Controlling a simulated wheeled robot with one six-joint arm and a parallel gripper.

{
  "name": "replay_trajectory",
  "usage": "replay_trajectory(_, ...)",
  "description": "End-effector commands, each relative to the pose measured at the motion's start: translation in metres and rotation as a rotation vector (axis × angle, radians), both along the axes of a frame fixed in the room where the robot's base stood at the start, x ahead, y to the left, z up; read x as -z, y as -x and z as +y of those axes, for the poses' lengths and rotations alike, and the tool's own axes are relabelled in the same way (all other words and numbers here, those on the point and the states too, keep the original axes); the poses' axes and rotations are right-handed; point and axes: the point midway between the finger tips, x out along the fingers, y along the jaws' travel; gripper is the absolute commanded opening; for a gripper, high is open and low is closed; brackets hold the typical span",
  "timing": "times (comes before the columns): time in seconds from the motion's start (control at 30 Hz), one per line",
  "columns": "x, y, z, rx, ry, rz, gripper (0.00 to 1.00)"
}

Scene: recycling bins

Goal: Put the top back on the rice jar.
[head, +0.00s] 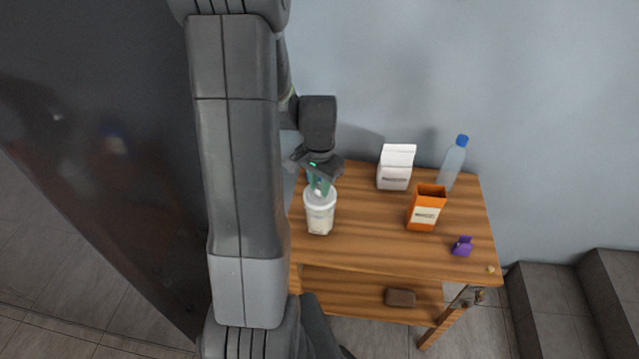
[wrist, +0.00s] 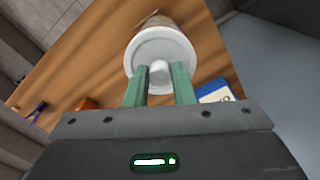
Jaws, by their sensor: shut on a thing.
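The rice jar (head: 320,222) is a pale tub with a label, upright at the left end of the wooden table. Its white round top (head: 320,197) is at the jar's mouth, looking level; I cannot tell whether it is fully seated. In the wrist view the top (wrist: 143,52) covers the jar's mouth, and part of the jar (wrist: 160,20) shows beyond it. My gripper (head: 318,188) is above the jar, pointing down. Its green fingers (wrist: 159,72) are shut on the top's white knob (wrist: 158,67).
On the wooden table (head: 370,240), a white carton (head: 395,168), an orange carton (head: 426,208), a clear bottle (head: 453,162) with a blue cap and a small purple object (head: 462,246) stand right of the jar. A brown block (head: 400,298) lies on the lower shelf. The front middle is clear.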

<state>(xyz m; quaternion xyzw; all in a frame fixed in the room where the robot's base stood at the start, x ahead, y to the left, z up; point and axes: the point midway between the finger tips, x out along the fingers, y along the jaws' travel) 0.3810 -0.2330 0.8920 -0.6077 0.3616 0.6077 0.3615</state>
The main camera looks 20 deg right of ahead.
Motion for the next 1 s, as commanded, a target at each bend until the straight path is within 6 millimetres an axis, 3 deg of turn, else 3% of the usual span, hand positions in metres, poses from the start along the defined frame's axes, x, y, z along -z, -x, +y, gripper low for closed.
replay_trajectory(0.77, 0.0007, 0.0000, 0.0000, 0.000, 0.000, 0.000, 0.04)
replay_trajectory(0.8, 0.0007, 0.0000, 0.0000, 0.000, 0.000, 0.000, 0.24)
replay_trajectory(0.9, 0.0007, 0.0000, 0.0000, 0.000, 0.000, 0.000, 0.44)
replay_trajectory(1.0, 0.0007, 0.0000, 0.0000, 0.000, 0.000, 0.000, 0.48)
